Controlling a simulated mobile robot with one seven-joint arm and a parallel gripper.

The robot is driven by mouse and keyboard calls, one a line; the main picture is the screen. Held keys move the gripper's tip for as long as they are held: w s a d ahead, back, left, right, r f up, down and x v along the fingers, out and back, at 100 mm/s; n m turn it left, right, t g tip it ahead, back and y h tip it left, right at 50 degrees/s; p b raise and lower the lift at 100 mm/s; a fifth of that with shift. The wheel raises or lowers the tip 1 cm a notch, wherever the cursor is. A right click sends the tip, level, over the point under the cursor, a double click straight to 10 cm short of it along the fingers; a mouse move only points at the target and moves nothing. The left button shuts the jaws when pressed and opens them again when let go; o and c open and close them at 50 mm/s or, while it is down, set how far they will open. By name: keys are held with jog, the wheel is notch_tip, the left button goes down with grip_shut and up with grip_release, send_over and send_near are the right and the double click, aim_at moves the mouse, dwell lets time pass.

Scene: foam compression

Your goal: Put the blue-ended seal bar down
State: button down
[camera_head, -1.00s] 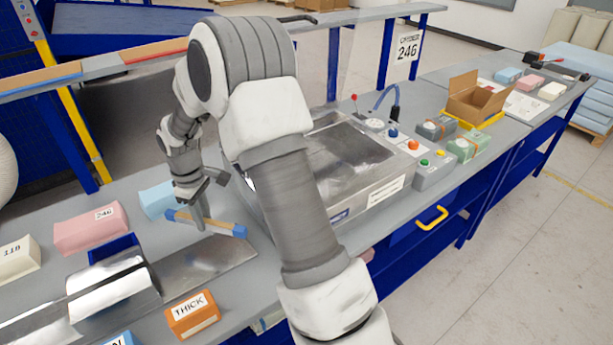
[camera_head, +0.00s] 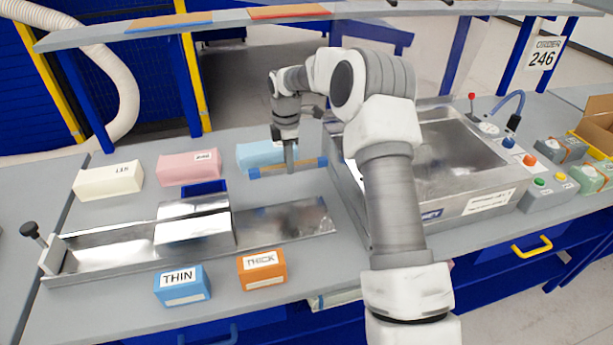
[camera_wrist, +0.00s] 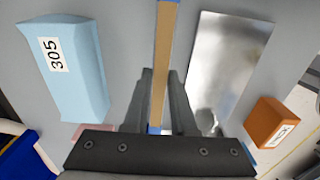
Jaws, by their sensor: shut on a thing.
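The seal bar (camera_head: 305,166) is a thin tan strip with blue ends. In the head view it is level, above the bench between the light blue foam block and the metal plate. My gripper (camera_head: 290,168) points down and is shut on the bar near its middle. In the wrist view the bar (camera_wrist: 161,60) runs up the picture between the fingers of my gripper (camera_wrist: 160,100). Whether the bar touches the bench cannot be told.
A light blue block (camera_head: 258,154) marked 305 in the wrist view (camera_wrist: 72,65) lies behind the bar. The metal plate (camera_head: 290,220) lies in front. Pink (camera_head: 188,168) and cream (camera_head: 108,182) blocks stand left. THICK (camera_head: 262,271) and THIN (camera_head: 182,285) blocks stand at the front. A steel machine (camera_head: 440,170) stands right.

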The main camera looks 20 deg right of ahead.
aim_at(290, 190)
jog(key=shift+f, duration=3.5)
jog(key=shift+f, duration=0.2)
jog(key=c, duration=0.7)
grip_release()
jog(key=shift+c, duration=0.2)
jog(key=shift+r, duration=0.15)
